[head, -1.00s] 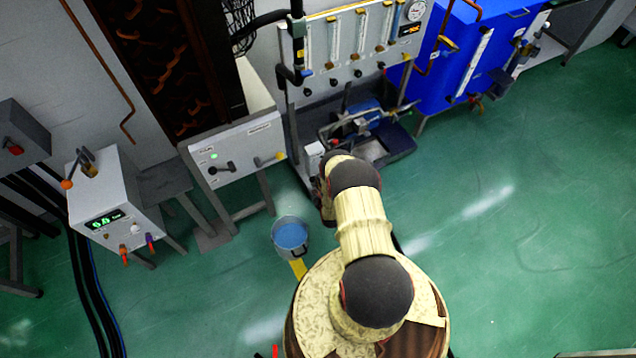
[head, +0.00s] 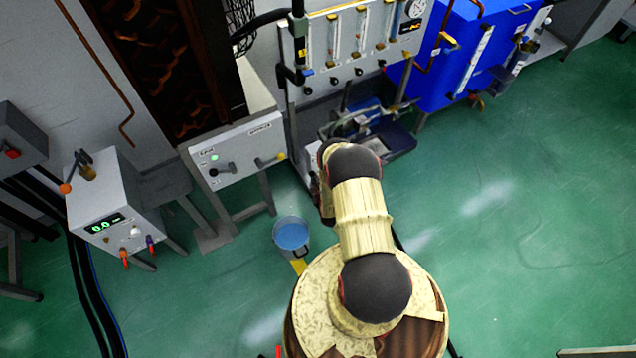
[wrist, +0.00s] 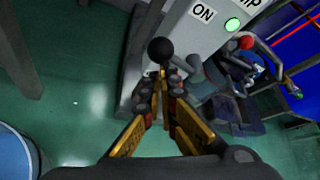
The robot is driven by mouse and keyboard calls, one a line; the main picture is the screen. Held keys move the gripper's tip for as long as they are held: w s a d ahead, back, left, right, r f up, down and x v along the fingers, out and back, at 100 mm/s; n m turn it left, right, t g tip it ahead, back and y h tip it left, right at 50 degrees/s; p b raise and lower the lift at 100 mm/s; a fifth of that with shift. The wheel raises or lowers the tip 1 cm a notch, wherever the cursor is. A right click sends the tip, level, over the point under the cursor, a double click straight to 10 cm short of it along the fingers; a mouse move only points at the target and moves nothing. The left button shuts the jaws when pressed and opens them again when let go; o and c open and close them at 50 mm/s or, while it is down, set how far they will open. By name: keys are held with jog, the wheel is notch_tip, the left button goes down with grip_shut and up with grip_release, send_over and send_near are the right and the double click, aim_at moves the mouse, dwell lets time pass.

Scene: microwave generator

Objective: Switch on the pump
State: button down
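The pump switch is a white box (wrist: 180,65) in the wrist view. It carries an "ON" label (wrist: 203,12), a partly cut-off label ending in "MP" and a lit green lamp (wrist: 232,25). A lever with a black ball knob (wrist: 161,50) stands in front of the box. My gripper (wrist: 160,78) has its fingertips together right at the knob. I cannot tell whether the lever's stem is between them. In the head view my own arm hides the gripper and the switch. The blue pump (head: 365,112) sits on a stand just beyond.
A blue bucket (head: 291,233) stands on the floor left of my arm. A white panel (head: 235,150) with a green lamp and handles is at the left. A box with a green display (head: 103,222) stands further left. The blue tank (head: 465,50) is at the back right; the right floor is clear.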

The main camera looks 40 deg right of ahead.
jog(key=shift+w+r, duration=0.1)
jog(key=shift+r, duration=0.7)
jog(key=shift+w+d+r, duration=0.1)
jog(key=shift+d+r, duration=0.05)
jog(key=shift+r, duration=0.1)
jog(key=shift+f, duration=0.1)
